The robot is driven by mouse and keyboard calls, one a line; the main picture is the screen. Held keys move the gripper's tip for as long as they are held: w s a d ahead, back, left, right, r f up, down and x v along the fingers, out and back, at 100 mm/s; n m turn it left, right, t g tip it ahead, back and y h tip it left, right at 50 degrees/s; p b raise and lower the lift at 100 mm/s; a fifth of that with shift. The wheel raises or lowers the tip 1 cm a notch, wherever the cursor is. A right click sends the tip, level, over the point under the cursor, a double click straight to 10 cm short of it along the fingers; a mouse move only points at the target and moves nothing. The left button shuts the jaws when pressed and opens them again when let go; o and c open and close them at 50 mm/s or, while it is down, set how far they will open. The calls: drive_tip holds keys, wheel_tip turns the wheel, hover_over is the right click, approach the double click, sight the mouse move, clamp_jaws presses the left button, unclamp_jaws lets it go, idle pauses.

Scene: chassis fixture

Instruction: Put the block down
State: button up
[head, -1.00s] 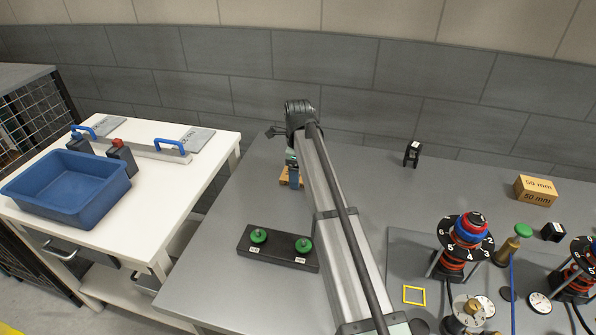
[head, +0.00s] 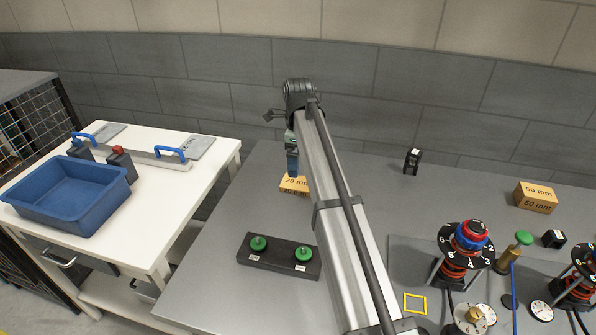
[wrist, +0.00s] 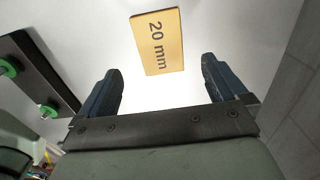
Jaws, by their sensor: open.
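The wooden block marked 20 mm (head: 298,186) lies on the grey bench in the head view, beyond the black bar with green knobs. It also shows whole in the wrist view (wrist: 158,42), ahead of the fingertips. My gripper (head: 292,172) is above the block, partly covered by my arm. In the wrist view my gripper (wrist: 161,72) has its two dark fingers wide apart, with nothing held between them.
The black bar with two green knobs (head: 278,260) lies nearer on the bench. A 50 mm block (head: 536,197), a small black part (head: 412,161) and spring fixtures (head: 463,250) stand right. A yellow square outline (head: 415,303) is near the front. A blue bin (head: 68,194) sits on the white table.

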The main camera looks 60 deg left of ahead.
drive_tip(key=shift+r, duration=2.25)
drive_tip(key=shift+w, duration=0.15)
